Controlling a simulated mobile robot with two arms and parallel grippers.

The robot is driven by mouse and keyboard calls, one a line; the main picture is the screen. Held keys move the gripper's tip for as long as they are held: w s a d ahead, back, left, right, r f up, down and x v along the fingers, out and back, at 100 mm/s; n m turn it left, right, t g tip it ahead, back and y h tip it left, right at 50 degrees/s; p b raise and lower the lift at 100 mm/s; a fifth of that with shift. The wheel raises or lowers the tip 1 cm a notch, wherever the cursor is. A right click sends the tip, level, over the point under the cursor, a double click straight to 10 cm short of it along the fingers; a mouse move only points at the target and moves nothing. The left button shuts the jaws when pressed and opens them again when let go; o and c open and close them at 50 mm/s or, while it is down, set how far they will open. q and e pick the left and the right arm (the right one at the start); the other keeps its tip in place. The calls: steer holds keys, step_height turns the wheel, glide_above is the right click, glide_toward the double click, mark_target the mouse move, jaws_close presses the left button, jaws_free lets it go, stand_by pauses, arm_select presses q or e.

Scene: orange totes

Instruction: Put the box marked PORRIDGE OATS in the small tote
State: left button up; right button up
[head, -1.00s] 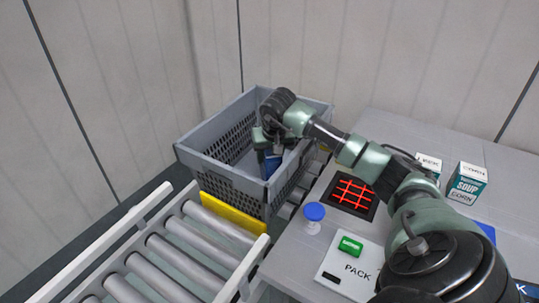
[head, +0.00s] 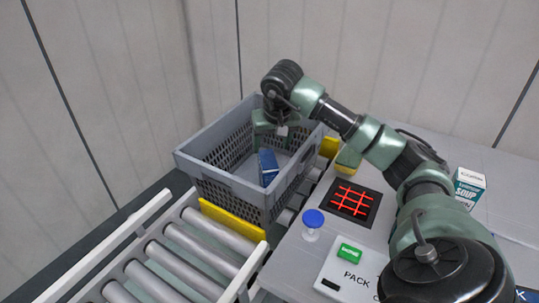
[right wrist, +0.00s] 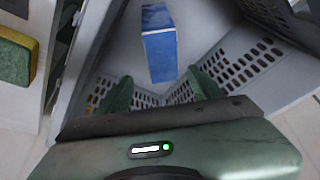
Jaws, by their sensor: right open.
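A blue box (head: 268,167) is inside the grey tote (head: 215,180), low down near its front right wall. It also shows in the right wrist view (right wrist: 160,52), blue with a paler top. I cannot read any lettering on it. My right gripper (head: 282,128) is over the tote, above and behind the box, open and empty. In the right wrist view its two green fingertips (right wrist: 157,90) stand apart, with the box beyond them and clear of both. My left gripper is not in view.
A roller conveyor (head: 185,245) runs in front of the tote. On the table at right are a yellow and green sponge-like block (head: 347,161), a red-grid scanner plate (head: 353,201), a blue-topped knob (head: 312,222), a PACK panel with green button (head: 349,252) and a soup box (head: 468,186).

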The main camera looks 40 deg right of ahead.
steer(key=shift+v, duration=1.75)
steer(key=shift+r, duration=0.1)
